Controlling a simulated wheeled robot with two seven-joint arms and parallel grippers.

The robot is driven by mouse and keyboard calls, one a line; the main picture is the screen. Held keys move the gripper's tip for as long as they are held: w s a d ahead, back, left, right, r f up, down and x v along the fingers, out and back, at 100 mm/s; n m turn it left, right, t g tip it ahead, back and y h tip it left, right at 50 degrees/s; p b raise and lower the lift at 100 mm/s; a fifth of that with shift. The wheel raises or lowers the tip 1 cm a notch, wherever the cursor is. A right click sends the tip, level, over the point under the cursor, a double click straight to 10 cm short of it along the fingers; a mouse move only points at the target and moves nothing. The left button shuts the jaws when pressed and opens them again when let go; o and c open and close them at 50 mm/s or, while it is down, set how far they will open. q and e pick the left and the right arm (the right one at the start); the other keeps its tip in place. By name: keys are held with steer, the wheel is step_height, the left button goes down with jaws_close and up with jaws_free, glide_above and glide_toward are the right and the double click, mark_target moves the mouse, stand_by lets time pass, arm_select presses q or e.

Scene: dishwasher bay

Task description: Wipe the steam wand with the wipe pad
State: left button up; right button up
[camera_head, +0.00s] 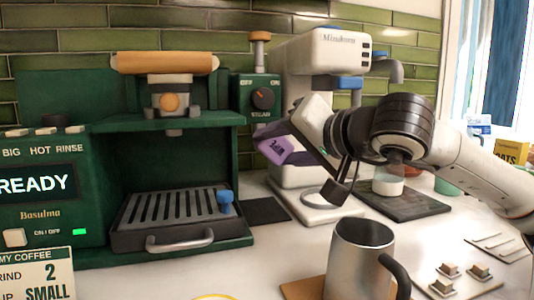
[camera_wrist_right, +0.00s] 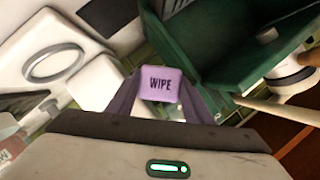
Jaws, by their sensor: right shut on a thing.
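My right gripper (camera_head: 272,147) is shut on the purple wipe pad (camera_head: 274,152), right of the green coffee machine (camera_head: 180,122) and below its steam knob (camera_head: 263,98). The pad, marked WIPE, also shows in the right wrist view (camera_wrist_right: 161,83) between the fingertips. I cannot make out the steam wand surely in the head view; the gripper and arm cover part of the area beside the machine. A thin pale rod (camera_wrist_right: 272,107) shows right of the pad in the right wrist view; I cannot tell whether it is the wand. No contact with the pad is visible. My left gripper is not in view.
A steel pitcher (camera_head: 360,260) stands in front. A white grinder (camera_head: 318,55) stands behind my right arm. The drip tray (camera_head: 170,240) bears a small blue piece (camera_head: 225,198). A dark mat (camera_head: 418,207) lies at right. Counter before the drip tray is mostly clear.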

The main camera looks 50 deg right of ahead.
mark_target(261, 147)
steer(key=shift+s+d, duration=0.15)
steer(key=shift+d, duration=0.1)
steer(key=shift+f+b, duration=0.1)
steer(key=shift+b, duration=0.2)
steer(key=shift+w+a, duration=0.25)
steer(key=shift+w+a+r+p, duration=0.1)
steer(key=shift+w+a+p, duration=0.3)
steer(key=shift+a, duration=0.25)
steer(key=shift+w+a+r+p, duration=0.1)
steer(key=shift+w+a+p, duration=0.2)
steer(key=shift+a, duration=0.3)
steer(key=shift+w+a+f, duration=0.1)
steer(key=shift+w+a, duration=0.1)
